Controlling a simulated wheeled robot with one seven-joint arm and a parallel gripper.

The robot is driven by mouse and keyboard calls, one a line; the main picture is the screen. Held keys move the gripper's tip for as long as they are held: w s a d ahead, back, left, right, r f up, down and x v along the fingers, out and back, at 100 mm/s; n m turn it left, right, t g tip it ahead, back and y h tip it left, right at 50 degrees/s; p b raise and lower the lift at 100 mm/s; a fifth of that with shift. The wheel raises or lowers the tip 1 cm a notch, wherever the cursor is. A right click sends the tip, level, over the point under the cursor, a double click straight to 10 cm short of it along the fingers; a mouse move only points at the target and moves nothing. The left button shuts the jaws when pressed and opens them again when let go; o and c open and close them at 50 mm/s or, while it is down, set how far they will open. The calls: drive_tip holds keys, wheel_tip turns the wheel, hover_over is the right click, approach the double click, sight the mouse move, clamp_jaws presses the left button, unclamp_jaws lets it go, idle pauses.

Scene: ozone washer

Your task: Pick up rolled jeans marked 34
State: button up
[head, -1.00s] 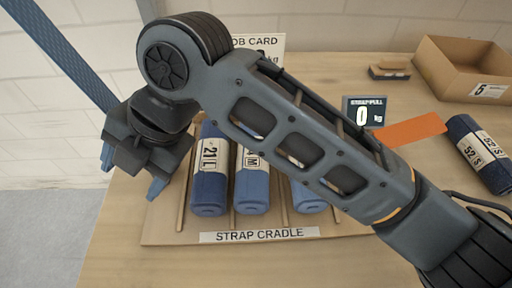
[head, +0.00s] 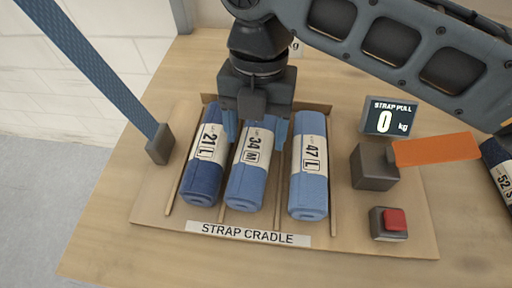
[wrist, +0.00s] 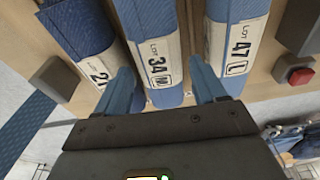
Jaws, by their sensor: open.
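The rolled jeans marked 34 (head: 248,183) are a blue roll with a white label band, lying in the middle slot of the strap cradle (head: 150,205). They also show in the wrist view (wrist: 158,62). My gripper (head: 255,135) is open above the far part of this roll. In the wrist view its blue fingers (wrist: 163,92) stand one on each side of the 34 roll, near its label. Whether they touch the roll I cannot tell. The roll marked 21 (head: 203,175) lies to the left and the roll marked 47 (head: 309,185) to the right.
Thin wooden dividers (head: 279,200) separate the rolls. A blue strap (head: 95,70) runs to a dark block (head: 160,145) at the left. At the right are another block (head: 374,167), a red button (head: 395,220), an orange flap (head: 437,149) and a display reading 0 kg (head: 389,117).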

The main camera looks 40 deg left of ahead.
sight(254, 143)
drive_tip(key=shift+s+f+p, duration=0.2)
drive_tip(key=shift+f+p, duration=0.15)
drive_tip(key=shift+f, duration=1.7)
drive_tip(key=shift+c, duration=0.2)
drive_tip(key=c, duration=0.9)
